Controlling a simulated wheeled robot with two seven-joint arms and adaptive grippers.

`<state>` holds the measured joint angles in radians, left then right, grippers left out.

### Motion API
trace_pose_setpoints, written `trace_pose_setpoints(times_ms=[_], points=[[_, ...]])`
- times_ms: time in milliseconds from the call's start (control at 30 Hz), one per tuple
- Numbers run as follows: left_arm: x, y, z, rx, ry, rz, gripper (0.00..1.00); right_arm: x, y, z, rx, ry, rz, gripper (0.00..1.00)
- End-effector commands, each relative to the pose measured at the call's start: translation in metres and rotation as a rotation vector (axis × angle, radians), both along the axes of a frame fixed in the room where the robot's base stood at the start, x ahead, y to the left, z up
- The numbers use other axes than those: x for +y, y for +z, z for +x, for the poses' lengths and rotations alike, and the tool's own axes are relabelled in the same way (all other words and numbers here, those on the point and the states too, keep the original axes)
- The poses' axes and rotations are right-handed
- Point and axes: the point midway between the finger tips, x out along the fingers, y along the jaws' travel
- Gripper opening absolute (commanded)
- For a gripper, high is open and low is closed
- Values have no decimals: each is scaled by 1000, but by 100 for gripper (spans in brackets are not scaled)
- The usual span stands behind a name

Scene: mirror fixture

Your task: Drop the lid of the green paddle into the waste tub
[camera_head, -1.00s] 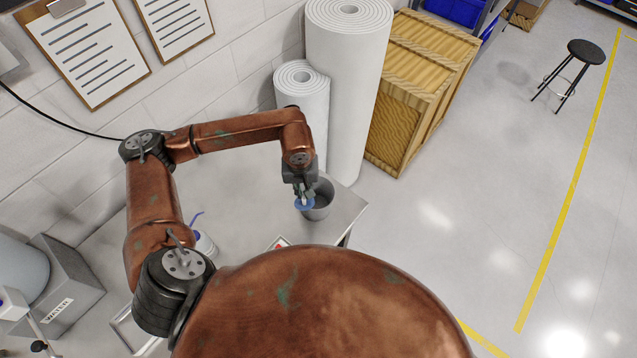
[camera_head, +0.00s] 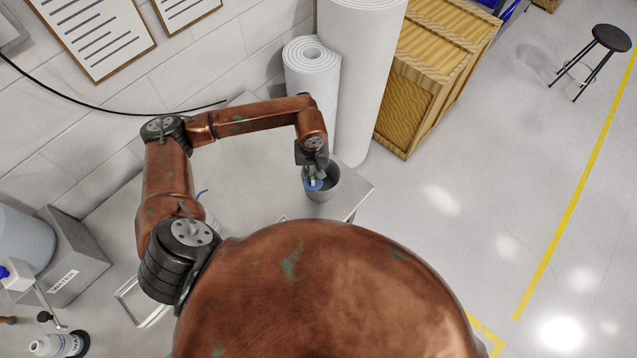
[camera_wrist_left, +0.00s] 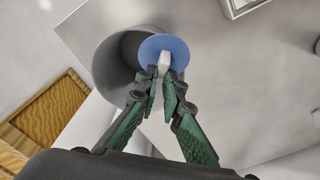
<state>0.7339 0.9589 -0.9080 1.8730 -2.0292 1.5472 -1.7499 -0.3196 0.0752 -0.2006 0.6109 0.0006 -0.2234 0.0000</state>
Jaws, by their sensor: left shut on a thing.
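A blue disc-shaped lid (camera_head: 311,185) with a pale grip tab (camera_wrist_left: 164,62) is in my left gripper (camera_head: 315,177). In the left wrist view the gripper (camera_wrist_left: 165,80) is shut on the tab, and the lid (camera_wrist_left: 172,46) is seen over the right part of the mouth of the grey waste tub (camera_wrist_left: 104,67). In the head view the tub (camera_head: 328,192) stands near the table's right corner, partly behind the gripper and lid. I cannot tell the lid's height over the rim. No green paddle shows. My right gripper is not in view.
The grey table (camera_head: 255,170) is largely clear around the tub. White rolls (camera_head: 358,90) and a wooden crate (camera_head: 425,75) stand beyond it. A grey box marked WATER (camera_head: 75,265) and a bottle (camera_head: 60,345) are at lower left. A black stool (camera_head: 611,38) is far right.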

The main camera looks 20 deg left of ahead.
Motion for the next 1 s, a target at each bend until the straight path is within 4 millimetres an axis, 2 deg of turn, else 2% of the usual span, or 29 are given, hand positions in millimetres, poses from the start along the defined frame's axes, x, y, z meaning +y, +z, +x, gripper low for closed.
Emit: trace_pose_setpoints(times_ms=[100,133,167,267,400,500,567,600,700,867,1000], points=[[-1,-3,9,7,1,-1,0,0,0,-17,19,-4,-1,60],[0,-3,10,8,2,-2,8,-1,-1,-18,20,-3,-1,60],[0,-3,10,8,3,-2,10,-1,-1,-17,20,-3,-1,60],[1,-2,8,6,4,-1,17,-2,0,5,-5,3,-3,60],[1,0,3,3,4,-1,27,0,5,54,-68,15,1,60],[0,0,1,1,3,-1,28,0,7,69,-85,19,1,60],[0,0,2,2,2,0,28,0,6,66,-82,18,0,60],[0,0,4,3,2,-1,28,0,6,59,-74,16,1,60],[0,0,6,4,0,0,28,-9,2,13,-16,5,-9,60],[0,14,7,1,3,0,28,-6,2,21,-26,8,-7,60],[1,41,3,-1,2,1,28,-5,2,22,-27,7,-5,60]])
